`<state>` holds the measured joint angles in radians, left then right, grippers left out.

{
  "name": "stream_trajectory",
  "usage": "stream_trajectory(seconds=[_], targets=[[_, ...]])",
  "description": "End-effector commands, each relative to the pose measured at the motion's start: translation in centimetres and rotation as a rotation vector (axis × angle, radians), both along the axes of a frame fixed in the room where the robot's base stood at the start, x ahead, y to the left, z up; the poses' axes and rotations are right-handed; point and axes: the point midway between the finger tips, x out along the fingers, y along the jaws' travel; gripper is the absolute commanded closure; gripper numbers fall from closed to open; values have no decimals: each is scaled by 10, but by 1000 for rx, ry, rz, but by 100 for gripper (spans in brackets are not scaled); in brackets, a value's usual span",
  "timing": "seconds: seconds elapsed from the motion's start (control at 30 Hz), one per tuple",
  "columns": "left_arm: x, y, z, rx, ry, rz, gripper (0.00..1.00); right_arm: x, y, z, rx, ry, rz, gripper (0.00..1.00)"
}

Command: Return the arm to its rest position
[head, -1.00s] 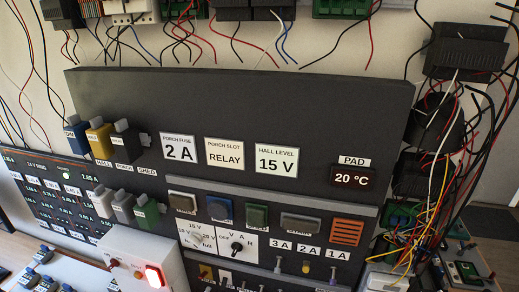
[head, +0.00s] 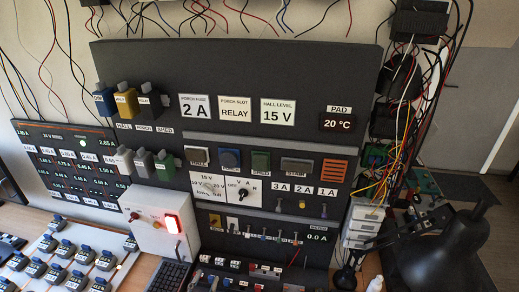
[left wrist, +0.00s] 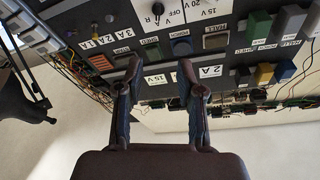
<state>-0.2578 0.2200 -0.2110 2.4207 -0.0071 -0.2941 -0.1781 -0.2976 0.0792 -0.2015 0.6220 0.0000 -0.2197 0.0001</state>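My left gripper (left wrist: 160,70) shows in the left wrist view, with its two dark fingers spread apart and nothing between them. Its fingers point toward the dark wiring panel (left wrist: 222,48), which appears upside down there. A gap to the panel seems to remain, but I cannot tell how wide. In the head view no gripper can be made out clearly. My right gripper is in neither view. The panel (head: 300,60) stands upright in the head view with its labels and modules.
A black lamp (head: 445,250) fills the lower right. Loose wires (head: 390,150) hang along the panel's right side. Small blue-black modules (head: 60,248) sit on a white board at lower left.

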Motion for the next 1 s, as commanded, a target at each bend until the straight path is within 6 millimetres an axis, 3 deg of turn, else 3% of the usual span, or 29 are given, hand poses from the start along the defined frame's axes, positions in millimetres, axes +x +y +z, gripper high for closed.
stream_trajectory(seconds=[0.27,0.47,0.7,1.0], targets=[[-5,16,-71,8,307,56,62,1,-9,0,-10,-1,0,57],[-31,29,-143,19,627,116,62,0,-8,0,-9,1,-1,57],[-97,47,-225,31,1059,206,62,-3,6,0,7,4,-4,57],[-197,65,-282,50,1512,312,62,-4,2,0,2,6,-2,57]])
